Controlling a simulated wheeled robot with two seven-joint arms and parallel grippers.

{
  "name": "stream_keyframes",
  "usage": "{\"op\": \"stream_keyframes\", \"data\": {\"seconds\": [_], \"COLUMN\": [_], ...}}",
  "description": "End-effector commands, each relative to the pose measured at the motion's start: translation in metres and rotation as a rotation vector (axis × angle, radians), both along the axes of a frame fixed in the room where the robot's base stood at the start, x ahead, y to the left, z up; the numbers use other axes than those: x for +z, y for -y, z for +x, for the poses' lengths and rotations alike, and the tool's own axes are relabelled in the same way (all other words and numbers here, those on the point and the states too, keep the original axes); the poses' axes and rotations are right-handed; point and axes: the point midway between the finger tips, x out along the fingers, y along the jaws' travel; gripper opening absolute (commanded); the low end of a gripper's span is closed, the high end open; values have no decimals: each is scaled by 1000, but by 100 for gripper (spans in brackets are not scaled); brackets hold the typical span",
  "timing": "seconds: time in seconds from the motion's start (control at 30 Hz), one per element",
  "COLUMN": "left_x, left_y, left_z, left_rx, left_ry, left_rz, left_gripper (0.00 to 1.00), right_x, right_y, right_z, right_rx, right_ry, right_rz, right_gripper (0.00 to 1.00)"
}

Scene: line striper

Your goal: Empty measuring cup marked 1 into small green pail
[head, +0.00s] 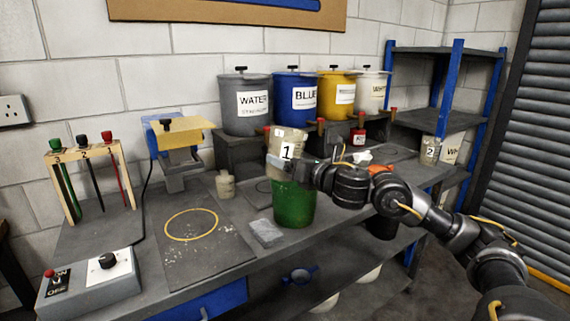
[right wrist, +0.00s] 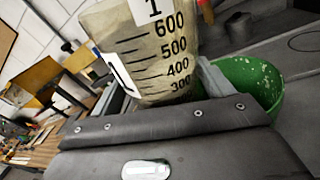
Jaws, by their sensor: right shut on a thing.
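The measuring cup marked 1 (head: 286,146) is translucent and beige, with a white label. It is held near upright above the small green pail (head: 294,205), which stands on the bench. My right gripper (head: 308,173) is shut on the cup from the right side. In the right wrist view the cup (right wrist: 145,55) shows black scale marks between the gripper fingers (right wrist: 160,88), and the green pail (right wrist: 262,82) shows partly behind them. The cup's contents cannot be made out clearly. My left gripper is not in view.
Lidded buckets, grey WATER (head: 247,112), blue (head: 297,98), yellow (head: 340,92) and white (head: 372,88), stand behind. A cup marked 2 (head: 430,151) is at the right. A grey block (head: 266,233) lies by the pail. A mat with a yellow ring (head: 191,224) lies left.

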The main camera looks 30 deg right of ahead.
Motion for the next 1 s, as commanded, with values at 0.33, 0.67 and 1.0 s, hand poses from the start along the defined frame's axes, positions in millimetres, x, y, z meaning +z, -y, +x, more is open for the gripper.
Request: {"op": "stream_keyframes", "data": {"seconds": [0.33, 0.67, 1.0], "left_x": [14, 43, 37], "left_y": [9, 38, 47], "left_z": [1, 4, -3], "left_rx": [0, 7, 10], "left_ry": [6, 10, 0], "left_rz": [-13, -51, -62], "left_gripper": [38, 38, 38], "right_x": [7, 13, 9], "right_y": [-5, -19, -19], "right_z": [0, -2, -2], "right_rx": [3, 3, 2], "right_ry": [-10, -44, -43], "right_rz": [81, 334, 346], "right_gripper": [42, 42, 42]}}
